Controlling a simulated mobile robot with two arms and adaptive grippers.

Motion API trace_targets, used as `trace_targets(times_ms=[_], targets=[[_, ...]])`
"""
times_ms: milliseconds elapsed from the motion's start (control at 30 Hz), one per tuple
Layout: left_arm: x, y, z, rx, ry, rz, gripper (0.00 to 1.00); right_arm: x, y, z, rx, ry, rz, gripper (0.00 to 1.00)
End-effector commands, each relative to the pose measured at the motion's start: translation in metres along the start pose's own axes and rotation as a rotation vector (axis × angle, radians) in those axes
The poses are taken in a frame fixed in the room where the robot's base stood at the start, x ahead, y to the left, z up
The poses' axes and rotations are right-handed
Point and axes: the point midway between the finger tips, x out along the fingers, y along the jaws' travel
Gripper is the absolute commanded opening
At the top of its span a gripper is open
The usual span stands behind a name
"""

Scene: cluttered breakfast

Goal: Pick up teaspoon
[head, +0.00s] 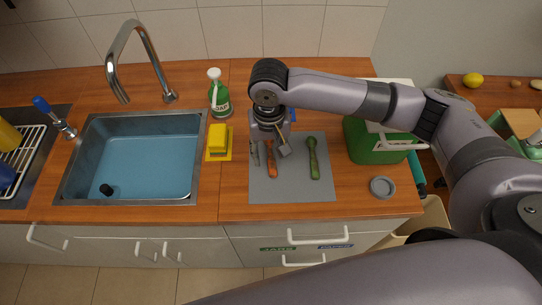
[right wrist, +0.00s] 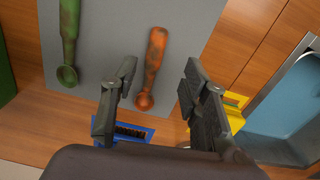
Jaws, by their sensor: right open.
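An orange spoon (head: 271,168) lies on the grey mat (head: 290,193); in the right wrist view this orange spoon (right wrist: 153,60) has a small round bowl. A green spoon (head: 313,158) lies to its right on the mat and also shows in the right wrist view (right wrist: 68,35). I cannot tell from colour which one is the teaspoon. My right gripper (head: 271,150) is open above the mat, over the bowl end of the orange spoon. In the right wrist view, the orange spoon lies between the open fingers (right wrist: 158,75), with nothing gripped. My left gripper is not in view.
A yellow sponge (head: 217,138), a green soap bottle (head: 218,97) and the sink (head: 135,155) are further left. A green box (head: 368,142) and a grey round lid (head: 382,187) stand right. A blue-framed item (right wrist: 130,132) is behind the mat.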

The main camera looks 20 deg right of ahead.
Motion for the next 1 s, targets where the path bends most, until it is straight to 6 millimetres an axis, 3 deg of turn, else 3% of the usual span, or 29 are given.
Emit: trace_targets(times_ms=[300, 600, 1000], targets=[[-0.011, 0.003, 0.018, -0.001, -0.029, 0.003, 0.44, 0.043, 0.008, -0.002, 0.001, -0.002, 0.004, 0.42], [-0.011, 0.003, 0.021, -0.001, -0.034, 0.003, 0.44, 0.048, 0.007, -0.002, -0.001, 0.000, 0.002, 0.41], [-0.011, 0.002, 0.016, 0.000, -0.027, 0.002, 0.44, 0.047, 0.007, -0.002, -0.001, 0.000, 0.002, 0.14]])
